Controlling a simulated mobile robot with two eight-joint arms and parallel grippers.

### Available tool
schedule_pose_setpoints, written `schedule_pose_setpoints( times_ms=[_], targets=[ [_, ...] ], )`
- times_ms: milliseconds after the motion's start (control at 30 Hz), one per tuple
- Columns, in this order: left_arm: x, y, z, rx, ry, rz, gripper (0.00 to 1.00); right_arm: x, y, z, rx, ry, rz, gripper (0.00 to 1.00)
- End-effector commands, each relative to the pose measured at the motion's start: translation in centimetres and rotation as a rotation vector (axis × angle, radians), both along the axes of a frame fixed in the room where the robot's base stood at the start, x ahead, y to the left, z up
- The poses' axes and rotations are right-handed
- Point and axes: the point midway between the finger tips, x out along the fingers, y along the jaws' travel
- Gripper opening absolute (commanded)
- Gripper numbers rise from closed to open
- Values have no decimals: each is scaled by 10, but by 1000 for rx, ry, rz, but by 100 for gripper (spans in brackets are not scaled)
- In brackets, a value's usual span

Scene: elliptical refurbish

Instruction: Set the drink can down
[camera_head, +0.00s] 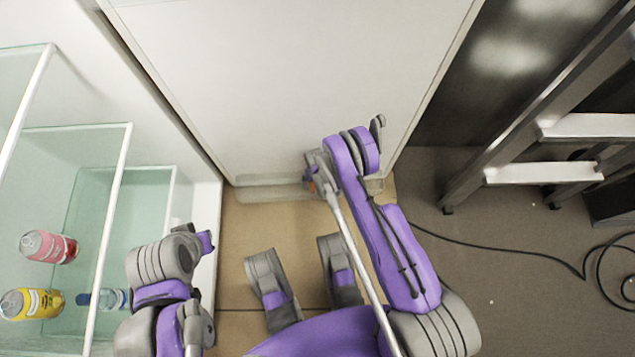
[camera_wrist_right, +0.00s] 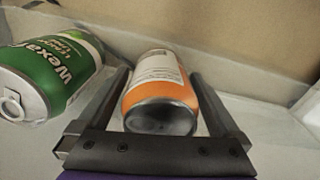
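An orange and white drink can (camera_wrist_right: 160,92) sits between the two fingers of my right gripper (camera_wrist_right: 160,80) in the right wrist view. The fingers lie close along both its sides and appear to touch it. Its dark end faces the camera. In the head view my right gripper (camera_head: 312,176) is at the foot of the large white panel, with only a little orange showing. I cannot tell whether the can's far end rests on anything. My left gripper (camera_head: 206,241) is at the lower left, and its fingers cannot be made out.
Glass shelves at the left hold a pink can (camera_head: 48,247), a yellow can (camera_head: 32,304) and a bottle (camera_head: 103,299). A dark metal rack and loose cable are at the right.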

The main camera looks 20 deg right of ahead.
Motion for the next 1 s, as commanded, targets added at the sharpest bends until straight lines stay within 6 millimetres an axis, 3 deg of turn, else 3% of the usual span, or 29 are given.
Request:
schedule_pose_setpoints(
  times_ms=[267, 700, 1000],
  targets=[
    [0, 0, 2, 0, 0, 0, 0, 0, 0, 12, 0, 0, 0, 100],
    [-4, 0, 19, 0, 1, 0, 0, 0, 0, 102, 0, 0, 0, 100],
    [-4, 0, 23, 0, 0, 0, 0, 0, 0, 124, 0, 0, 0, 100]
  ],
)
